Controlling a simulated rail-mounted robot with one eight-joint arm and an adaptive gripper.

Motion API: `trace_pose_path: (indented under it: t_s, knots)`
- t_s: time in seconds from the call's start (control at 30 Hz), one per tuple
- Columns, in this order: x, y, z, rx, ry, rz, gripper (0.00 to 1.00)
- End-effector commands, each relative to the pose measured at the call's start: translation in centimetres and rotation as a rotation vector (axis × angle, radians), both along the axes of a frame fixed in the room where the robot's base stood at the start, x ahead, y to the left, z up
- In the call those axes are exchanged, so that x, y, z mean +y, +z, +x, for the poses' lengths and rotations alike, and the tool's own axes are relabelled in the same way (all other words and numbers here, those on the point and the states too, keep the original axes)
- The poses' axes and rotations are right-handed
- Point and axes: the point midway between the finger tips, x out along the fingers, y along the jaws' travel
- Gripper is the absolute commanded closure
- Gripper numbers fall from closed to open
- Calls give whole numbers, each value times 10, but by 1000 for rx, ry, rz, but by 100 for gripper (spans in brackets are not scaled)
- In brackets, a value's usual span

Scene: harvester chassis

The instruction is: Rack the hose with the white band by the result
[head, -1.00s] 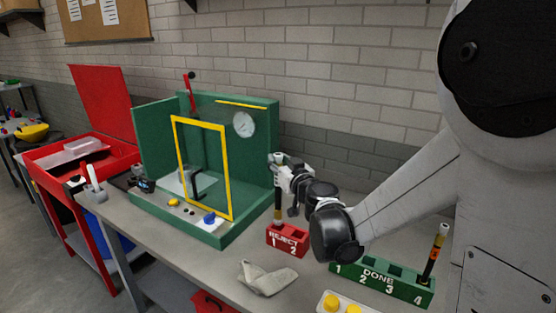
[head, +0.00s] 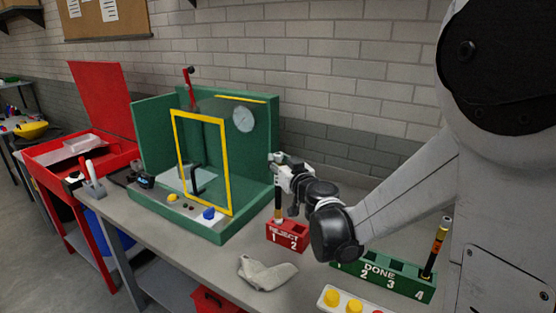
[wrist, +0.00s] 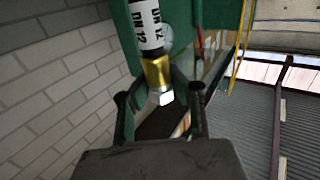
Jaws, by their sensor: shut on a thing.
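My gripper (head: 281,172) is shut on a dark hose (head: 279,197), held upright over slot 1 of the red REJECT rack (head: 288,239). The hose's lower end is at the slot; I cannot tell how deep it sits. In the wrist view the hose (wrist: 149,28) shows a white band marked DN 12, a brass collar and a pale end fitting between my gripper's fingers (wrist: 162,108). The green DONE rack (head: 383,283) stands to the right. Another hose (head: 434,254) with an orange-yellow band stands in its slot 4.
A green test rig (head: 220,237) with a yellow-framed door (head: 202,165) and a gauge (head: 243,119) stands left of the REJECT rack. A grey cloth (head: 266,273) lies in front. A button box (head: 343,301) is at the front edge. The brick wall is close behind.

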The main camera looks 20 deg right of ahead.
Motion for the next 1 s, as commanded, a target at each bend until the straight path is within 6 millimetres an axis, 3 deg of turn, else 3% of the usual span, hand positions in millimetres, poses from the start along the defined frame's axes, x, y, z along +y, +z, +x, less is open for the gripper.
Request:
trace_pose_path:
  t_s: [1.0]
  knots:
    - [0, -32, 0, 0, 0, 0, 100]
